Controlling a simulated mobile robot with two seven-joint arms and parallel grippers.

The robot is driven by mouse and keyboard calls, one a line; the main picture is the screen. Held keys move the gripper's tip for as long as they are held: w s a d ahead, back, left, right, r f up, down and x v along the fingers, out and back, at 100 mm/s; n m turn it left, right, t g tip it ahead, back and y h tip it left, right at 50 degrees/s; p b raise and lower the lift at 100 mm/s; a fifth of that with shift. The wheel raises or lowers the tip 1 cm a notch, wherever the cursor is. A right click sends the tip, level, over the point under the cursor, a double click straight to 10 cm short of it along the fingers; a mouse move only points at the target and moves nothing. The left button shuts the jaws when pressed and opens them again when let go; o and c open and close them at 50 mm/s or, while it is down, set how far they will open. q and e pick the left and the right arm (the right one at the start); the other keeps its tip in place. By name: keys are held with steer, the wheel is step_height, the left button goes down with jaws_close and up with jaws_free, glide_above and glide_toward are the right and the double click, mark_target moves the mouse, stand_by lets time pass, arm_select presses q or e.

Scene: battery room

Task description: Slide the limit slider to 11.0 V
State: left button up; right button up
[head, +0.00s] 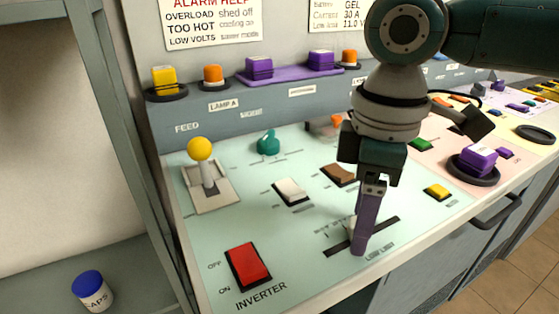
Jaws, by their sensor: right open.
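The limit slider's dark slot (386,228) runs diagonally across the front of the pale green panel, with a label reading "LOW LIMIT" beside its near edge and small scale marks along its far edge. My right gripper (362,246) points down over the middle of this slot, its purple fingers open. A small pale piece, perhaps the slider's knob (350,226), shows just left of the fingers. The fingers hide much of the slot's middle, so I cannot tell whether they touch the knob or what value it marks. My left gripper is not in view.
A red inverter switch (249,265) lies left of the slot. A white rocker (291,191) and a brown rocker (339,174) stand behind it. A yellow-knobbed lever (201,150) rises at the left. A purple button (477,161) and a yellow button (437,191) lie right.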

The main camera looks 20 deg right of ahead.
jaws_close()
stand_by(0.5)
stand_by(0.4)
steer(key=shift+r, duration=0.1)
stand_by(0.4)
